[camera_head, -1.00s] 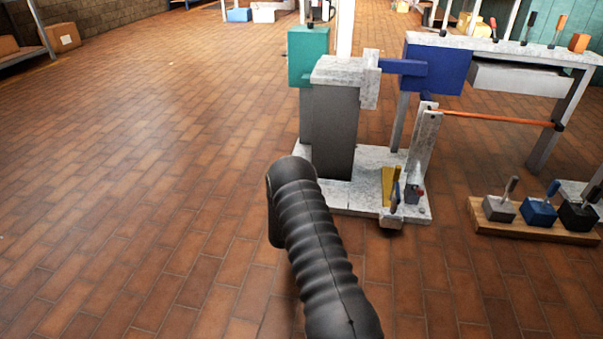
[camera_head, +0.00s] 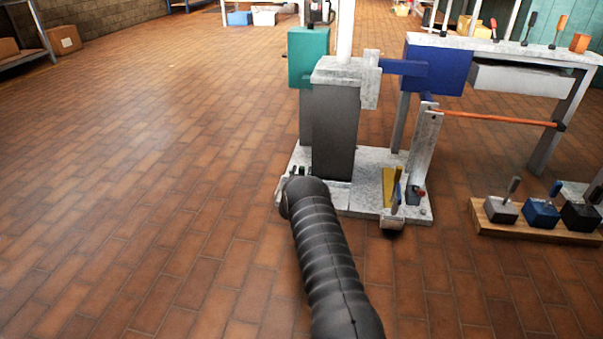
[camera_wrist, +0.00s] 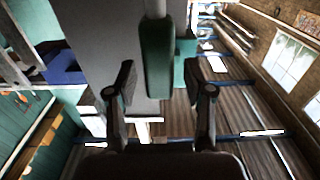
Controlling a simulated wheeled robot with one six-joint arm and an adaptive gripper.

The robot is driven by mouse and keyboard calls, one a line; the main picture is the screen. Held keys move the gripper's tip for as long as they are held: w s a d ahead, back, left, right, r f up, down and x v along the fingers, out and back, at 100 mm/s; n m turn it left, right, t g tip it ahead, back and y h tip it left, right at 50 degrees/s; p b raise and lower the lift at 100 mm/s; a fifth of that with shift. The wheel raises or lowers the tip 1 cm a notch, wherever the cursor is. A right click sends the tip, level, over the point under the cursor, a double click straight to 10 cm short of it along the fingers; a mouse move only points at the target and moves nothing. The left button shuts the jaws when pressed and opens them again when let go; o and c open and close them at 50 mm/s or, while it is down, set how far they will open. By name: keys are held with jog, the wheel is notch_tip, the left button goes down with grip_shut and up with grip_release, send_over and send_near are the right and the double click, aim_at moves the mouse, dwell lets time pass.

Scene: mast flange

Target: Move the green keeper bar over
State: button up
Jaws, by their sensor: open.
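The green keeper bar (camera_wrist: 157,62) shows in the wrist view as a dark green upright bar with a pale rod at its top end. It stands in front of a grey block. My gripper (camera_wrist: 160,80) is open, with one black finger on each side of the bar's lower part. No finger visibly touches it. I cannot tell how deep the bar sits between the fingers. In the head view my arm hides most of the gripper and the bar; only small dark tips show beside the grey pillar (camera_head: 335,130).
The pillar stands on a pale base plate (camera_head: 365,200). The brick floor at left is clear.

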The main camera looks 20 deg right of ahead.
jog(key=shift+w+d, duration=0.15)
jog(key=shift+w, duration=0.1)
jog(key=shift+c, duration=0.2)
grip_shut()
jog(key=shift+s+d, duration=0.1)
